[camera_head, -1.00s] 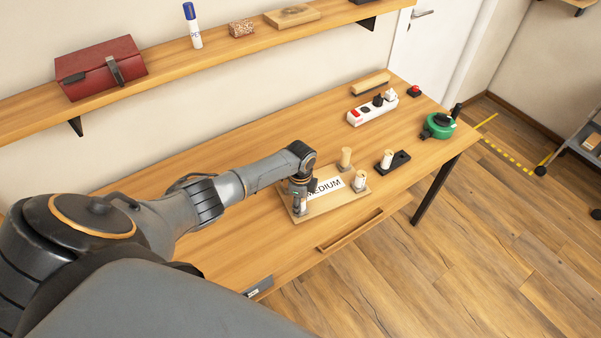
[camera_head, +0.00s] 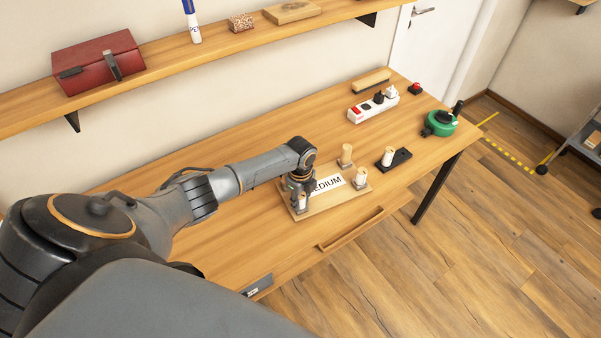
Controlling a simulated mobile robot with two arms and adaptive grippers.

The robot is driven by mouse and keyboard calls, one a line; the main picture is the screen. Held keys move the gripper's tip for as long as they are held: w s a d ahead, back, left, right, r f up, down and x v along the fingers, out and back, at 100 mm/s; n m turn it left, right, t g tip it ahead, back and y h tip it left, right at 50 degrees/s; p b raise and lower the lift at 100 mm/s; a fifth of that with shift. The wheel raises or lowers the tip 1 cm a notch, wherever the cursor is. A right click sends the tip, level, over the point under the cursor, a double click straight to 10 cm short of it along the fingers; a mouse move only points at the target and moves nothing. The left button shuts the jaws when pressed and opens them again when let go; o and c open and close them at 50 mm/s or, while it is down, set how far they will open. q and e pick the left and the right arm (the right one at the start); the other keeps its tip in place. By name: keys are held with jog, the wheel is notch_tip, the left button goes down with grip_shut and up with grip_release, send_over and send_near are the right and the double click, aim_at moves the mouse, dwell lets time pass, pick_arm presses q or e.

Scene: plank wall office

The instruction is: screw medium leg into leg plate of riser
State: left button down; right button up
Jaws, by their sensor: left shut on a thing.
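The riser (camera_head: 325,203) is a light wooden board lying on the desk, with a white label reading MEDIUM on its upper face. One leg (camera_head: 346,154) stands upright at its far side and another leg (camera_head: 361,178) at its right corner. My left gripper (camera_head: 301,200) points down over the board's left end, shut on a pale leg (camera_head: 303,204). The gripper hides most of this leg and the leg plate under it, so I cannot tell how deep it sits. Another leg (camera_head: 388,156) stands in a black holder (camera_head: 401,160) to the right. My right gripper is not in view.
A power strip (camera_head: 373,108), a wooden block (camera_head: 371,80), a red button (camera_head: 415,88) and a green tape reel (camera_head: 440,123) are at the desk's right end. A wall shelf (camera_head: 210,49) runs behind, holding a red box (camera_head: 98,63). The desk left of the board looks clear.

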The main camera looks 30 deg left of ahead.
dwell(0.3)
pick_arm(q)
jog(key=m+b, duration=0.1)
jog(key=m, duration=0.1)
jog(key=shift+f+m, duration=0.15)
jog(key=shift+m, duration=0.25)
jog(key=shift+m+b, duration=0.45)
jog(key=shift+m, duration=0.65)
